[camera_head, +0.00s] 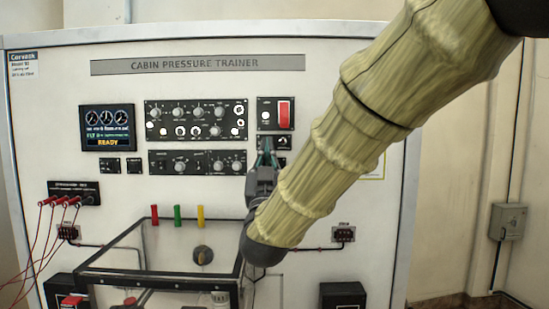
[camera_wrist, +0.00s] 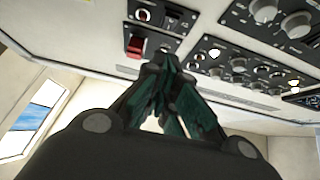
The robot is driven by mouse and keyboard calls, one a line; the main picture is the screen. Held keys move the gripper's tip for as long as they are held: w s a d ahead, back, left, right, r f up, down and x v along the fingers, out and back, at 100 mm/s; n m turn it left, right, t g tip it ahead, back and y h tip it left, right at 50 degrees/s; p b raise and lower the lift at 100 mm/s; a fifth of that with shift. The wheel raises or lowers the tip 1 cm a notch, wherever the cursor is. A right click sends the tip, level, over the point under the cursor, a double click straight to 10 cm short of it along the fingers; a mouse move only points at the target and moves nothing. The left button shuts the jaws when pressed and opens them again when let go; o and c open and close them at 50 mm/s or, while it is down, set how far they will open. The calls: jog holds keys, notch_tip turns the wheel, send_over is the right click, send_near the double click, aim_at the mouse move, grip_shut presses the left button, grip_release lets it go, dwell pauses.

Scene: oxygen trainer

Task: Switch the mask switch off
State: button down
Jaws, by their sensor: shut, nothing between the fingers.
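A small black panel with a red switch cover (camera_head: 284,113) is on the upper right of the trainer face; the cover also shows in the wrist view (camera_wrist: 134,46). A smaller black switch panel (camera_head: 284,143) sits just below it, and it also shows in the wrist view (camera_wrist: 145,14). The labels are too small to read, so I cannot tell which one is the mask switch. My gripper (camera_head: 267,142) is shut and empty, with its fingertips just below the red-cover panel. In the wrist view its tips (camera_wrist: 160,62) are beside that panel; contact cannot be judged.
Black panels of knobs (camera_head: 196,120) lie left of my gripper, with a lit display (camera_head: 107,127) further left. A clear box with a dark frame (camera_head: 160,276) stands below. Red leads (camera_head: 45,235) hang at the far left.

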jog(key=shift+w+r+p, duration=0.2)
jog(key=shift+w+p, duration=0.5)
jog(key=shift+w, duration=0.65)
jog(key=shift+w+r+p, duration=0.15)
jog(key=shift+w+p, duration=0.5)
jog(key=shift+w, duration=0.7)
